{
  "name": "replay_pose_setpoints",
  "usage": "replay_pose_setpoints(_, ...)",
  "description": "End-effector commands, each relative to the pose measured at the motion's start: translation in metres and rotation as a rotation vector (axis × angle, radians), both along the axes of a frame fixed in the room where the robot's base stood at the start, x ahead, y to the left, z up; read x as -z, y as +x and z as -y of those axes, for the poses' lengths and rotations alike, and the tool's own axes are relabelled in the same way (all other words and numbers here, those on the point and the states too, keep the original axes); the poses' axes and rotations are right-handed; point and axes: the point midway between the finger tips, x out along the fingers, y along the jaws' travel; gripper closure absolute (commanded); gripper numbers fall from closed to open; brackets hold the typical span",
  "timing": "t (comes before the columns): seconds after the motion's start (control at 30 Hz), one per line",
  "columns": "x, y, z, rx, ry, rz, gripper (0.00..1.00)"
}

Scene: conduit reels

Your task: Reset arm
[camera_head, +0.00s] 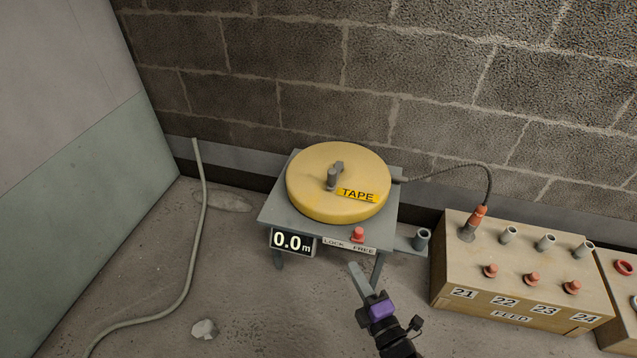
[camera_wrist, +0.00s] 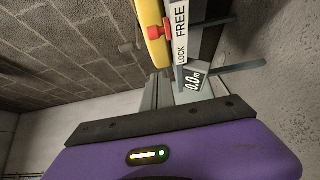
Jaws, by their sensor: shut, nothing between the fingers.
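My gripper (camera_head: 357,272) is shut and empty, in front of the reel stand (camera_head: 277,211) and below its front edge in the head view. Its fingers (camera_wrist: 163,91) also show in the wrist view, pointing toward the stand's front. A yellow tape reel (camera_head: 318,168) with a grey crank lies flat on the stand. A red lock knob (camera_head: 358,234) stands at the LOCK/FREE label, and it also shows in the wrist view (camera_wrist: 157,32). The counter (camera_head: 292,242) reads 0.0 m. The gripper appears apart from the stand.
A wooden feed box (camera_head: 510,318) with several grey tubes and red plugs stands at the right; a cable runs from the reel to the connector at 21 (camera_head: 477,217). Another box (camera_head: 623,290) is cut off at the right edge. A pale hose (camera_head: 201,220) and a stone (camera_head: 204,329) lie left.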

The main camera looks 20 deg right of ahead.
Motion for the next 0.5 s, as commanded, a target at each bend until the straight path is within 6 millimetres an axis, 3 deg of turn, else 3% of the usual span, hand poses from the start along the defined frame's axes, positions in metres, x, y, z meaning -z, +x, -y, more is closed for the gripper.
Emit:
replay_pose_setpoints(0.3, -0.001, 0.001, 0.003, 0.011, 0.113, -0.006, 1.0)
replay_pose_setpoints(0.4, -0.024, 0.006, 0.01, 0.03, 0.253, 0.028, 1.0)
replay_pose_setpoints(0.5, -0.043, -0.009, 0.013, 0.049, 0.43, 0.047, 1.0)
